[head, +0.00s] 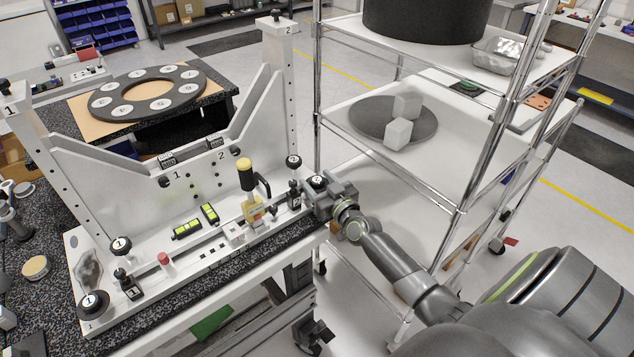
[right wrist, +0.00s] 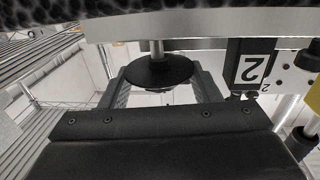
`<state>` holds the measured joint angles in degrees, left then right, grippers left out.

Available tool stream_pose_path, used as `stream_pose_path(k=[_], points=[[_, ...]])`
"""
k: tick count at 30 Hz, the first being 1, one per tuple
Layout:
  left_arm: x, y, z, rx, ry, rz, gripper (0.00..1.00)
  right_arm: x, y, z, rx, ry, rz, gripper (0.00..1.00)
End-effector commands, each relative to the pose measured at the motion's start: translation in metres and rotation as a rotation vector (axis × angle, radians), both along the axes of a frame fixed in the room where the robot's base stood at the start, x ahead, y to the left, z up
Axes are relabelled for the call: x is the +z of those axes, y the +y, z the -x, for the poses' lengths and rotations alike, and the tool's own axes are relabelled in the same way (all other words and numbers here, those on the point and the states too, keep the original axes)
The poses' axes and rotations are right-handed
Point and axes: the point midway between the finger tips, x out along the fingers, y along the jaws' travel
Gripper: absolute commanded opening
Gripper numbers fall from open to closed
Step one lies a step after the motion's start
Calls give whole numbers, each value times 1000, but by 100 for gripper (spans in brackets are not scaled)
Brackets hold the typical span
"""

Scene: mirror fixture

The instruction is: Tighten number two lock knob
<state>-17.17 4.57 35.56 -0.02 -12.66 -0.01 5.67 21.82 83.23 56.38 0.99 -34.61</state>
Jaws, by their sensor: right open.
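The number two lock knob (head: 316,181) is a round black knob with a white 2 on top, at the right front corner of the white mirror fixture (head: 215,262). My right gripper (head: 325,194) is at this knob, coming in from the right. In the right wrist view the picture is upside down; the black knob disc (right wrist: 160,72) on its metal stem lies between the two open fingers (right wrist: 160,92). I see gaps beside the disc, though contact cannot be fully judged. A black block marked 2 (right wrist: 251,66) stands beside it. My left gripper is not in view.
Another black knob marked 2 (head: 293,162) and a yellow-topped clamp (head: 247,178) stand close to the gripper. Knobs marked 1 (head: 121,245) are at the fixture's left end. A wire shelf rack (head: 458,200) stands close behind and right of the arm.

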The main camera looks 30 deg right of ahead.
Motion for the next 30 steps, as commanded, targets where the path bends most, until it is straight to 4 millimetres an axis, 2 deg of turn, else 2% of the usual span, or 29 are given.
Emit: stream_pose_path(k=[4,12,22,26,30], points=[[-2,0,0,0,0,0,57,0,0,-7,0,0,-1,56],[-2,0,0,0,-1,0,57,0,0,-8,0,0,-1,56],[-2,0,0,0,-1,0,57,0,0,-8,0,0,-1,13],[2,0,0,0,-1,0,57,1,0,-8,-5,1,-1,13],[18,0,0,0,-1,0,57,5,-1,-9,-36,2,-4,13]])
